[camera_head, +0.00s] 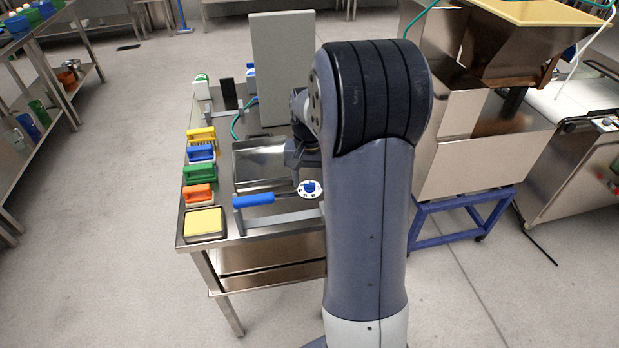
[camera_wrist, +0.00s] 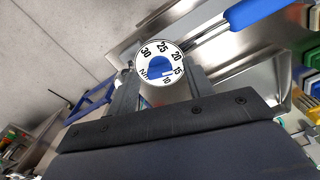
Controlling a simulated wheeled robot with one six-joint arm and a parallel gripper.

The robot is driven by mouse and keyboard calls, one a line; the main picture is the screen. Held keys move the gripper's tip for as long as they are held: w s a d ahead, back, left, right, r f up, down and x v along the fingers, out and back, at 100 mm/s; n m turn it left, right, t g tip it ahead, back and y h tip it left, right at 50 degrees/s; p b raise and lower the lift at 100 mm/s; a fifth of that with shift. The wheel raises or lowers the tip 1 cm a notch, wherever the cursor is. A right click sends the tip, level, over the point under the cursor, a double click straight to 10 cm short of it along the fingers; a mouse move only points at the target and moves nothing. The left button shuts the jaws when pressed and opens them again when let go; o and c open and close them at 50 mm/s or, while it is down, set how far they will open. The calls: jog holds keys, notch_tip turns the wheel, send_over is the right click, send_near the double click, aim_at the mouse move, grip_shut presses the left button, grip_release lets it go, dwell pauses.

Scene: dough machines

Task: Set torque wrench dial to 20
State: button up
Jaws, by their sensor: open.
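The torque wrench lies along the near part of the steel table, with its blue handle (camera_head: 254,200) to the left. Its round white dial (camera_head: 301,192) with a blue knob (camera_head: 310,187) is at the right end, beside my arm. In the wrist view the dial (camera_wrist: 163,48) faces the camera, showing 30, 25, 20, 15, 10 and Nm around the blue knob (camera_wrist: 160,68). I cannot tell which number the knob is set to. My gripper (camera_wrist: 164,84) is open, its two fingers appearing on either side of the dial's lower part. In the head view my arm mostly hides it.
Colored-handled brushes or scrapers (camera_head: 200,155) line the table's left edge, with a yellow pad (camera_head: 204,221) at the near corner. A steel tray (camera_head: 262,165) lies behind the wrench. A grey upright panel (camera_head: 282,70) stands at the back. A large steel machine (camera_head: 480,150) is at right.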

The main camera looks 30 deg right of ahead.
aim_at(309, 184)
jog(key=c, duration=1)
jog(key=shift+n+p, duration=0.4)
jog(key=shift+n, duration=1.2)
jog(key=o, duration=1)
notch_tip(309, 184, up, 11)
jog(key=shift+f, duration=0.2)
